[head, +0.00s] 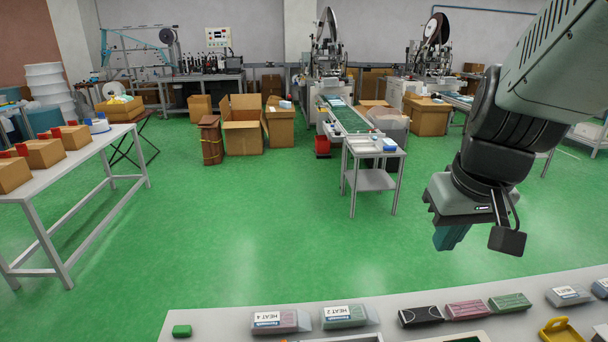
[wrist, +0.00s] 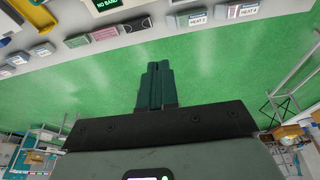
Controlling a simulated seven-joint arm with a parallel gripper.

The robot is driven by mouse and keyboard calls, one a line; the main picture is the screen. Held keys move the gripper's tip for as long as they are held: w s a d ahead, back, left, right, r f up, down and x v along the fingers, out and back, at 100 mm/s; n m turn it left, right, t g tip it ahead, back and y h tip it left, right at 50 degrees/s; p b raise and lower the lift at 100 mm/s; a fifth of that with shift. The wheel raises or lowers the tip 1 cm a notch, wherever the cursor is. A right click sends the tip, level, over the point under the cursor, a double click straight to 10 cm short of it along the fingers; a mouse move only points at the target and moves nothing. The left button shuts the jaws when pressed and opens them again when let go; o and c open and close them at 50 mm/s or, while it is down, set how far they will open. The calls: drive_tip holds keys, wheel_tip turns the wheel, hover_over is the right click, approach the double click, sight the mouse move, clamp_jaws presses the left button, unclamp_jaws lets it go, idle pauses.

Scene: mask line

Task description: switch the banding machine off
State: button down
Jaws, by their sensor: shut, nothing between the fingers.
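A dark display (wrist: 105,5) reading NO BAND shows in the wrist view. I cannot tell which part is the power switch. My gripper (head: 452,237) hangs above the floor beyond the panel, its teal fingers (wrist: 157,68) shut and empty, touching nothing.
A yellow part (head: 563,332) and more labelled blocks (head: 568,296) sit at the panel's right. Green floor (head: 270,220) is clear beyond. A table with cardboard boxes (head: 40,153) stands left, a small grey cart (head: 372,180) in the middle.

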drive_tip(key=w+d+f+n, duration=0.1)
drive_tip(key=f+n, duration=0.5)
drive_tip(key=f, duration=0.5)
drive_tip(key=w+d+f+n, duration=0.1)
drive_tip(key=d+f+n, duration=0.1)
drive_tip(key=f+n, duration=0.4)
drive_tip(key=d+f+n+g, duration=0.1)
drive_tip(key=f+n, duration=0.5)
drive_tip(key=f, duration=0.9)
drive_tip(key=shift+w+d+f+n+y, duration=0.3)
drive_tip(key=shift+w+d, duration=0.1)
drive_tip(key=shift+d, duration=0.2)
